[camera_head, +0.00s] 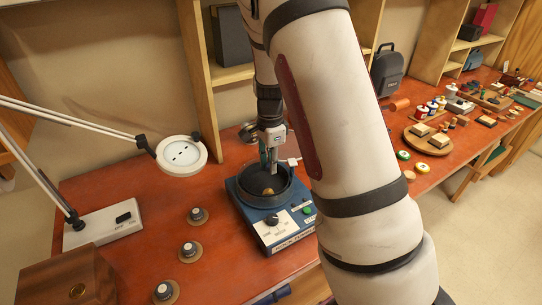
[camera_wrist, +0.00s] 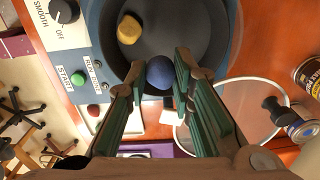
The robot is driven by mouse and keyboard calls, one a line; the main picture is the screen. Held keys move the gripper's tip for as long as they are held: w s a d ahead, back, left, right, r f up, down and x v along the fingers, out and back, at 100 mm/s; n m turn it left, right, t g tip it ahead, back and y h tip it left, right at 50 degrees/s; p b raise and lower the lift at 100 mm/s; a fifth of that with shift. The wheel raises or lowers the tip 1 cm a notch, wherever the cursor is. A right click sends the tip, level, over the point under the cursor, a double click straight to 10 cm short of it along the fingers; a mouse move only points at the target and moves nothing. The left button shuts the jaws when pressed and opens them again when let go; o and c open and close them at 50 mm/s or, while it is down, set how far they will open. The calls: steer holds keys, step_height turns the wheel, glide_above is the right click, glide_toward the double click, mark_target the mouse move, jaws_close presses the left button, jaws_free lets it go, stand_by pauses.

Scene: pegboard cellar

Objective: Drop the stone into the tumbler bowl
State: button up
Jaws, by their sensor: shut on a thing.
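My gripper (camera_wrist: 160,66) is shut on a dark blue stone (camera_wrist: 159,73), which sits between its fingertips in the wrist view. In the head view my gripper (camera_head: 268,166) points down over the tumbler bowl; the held stone cannot be made out there. The dark round tumbler bowl (camera_head: 245,199) sits on a blue rock tumbler (camera_head: 283,235) with a knob and buttons. The bowl (camera_wrist: 190,25) also shows behind the fingertips in the wrist view. A yellow-brown stone (camera_wrist: 129,29) lies inside the bowl. How high the held stone is above the bowl cannot be told.
A magnifier lamp (camera_head: 181,154) reaches over the table from the left. Several small knobbed discs (camera_head: 189,249) stand left of the tumbler. A wooden box (camera_head: 65,280) is at the front left. In the wrist view a clear round lid-like disc (camera_wrist: 240,125) lies beside the tumbler.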

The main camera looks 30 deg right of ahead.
steer(key=shift+f+b, duration=0.35)
steer(key=shift+f, duration=1.15)
steer(key=o, duration=1.1)
steer(key=shift+r, duration=0.1)
step_height(320, 180, up, 12)
steer(key=shift+f, duration=0.1)
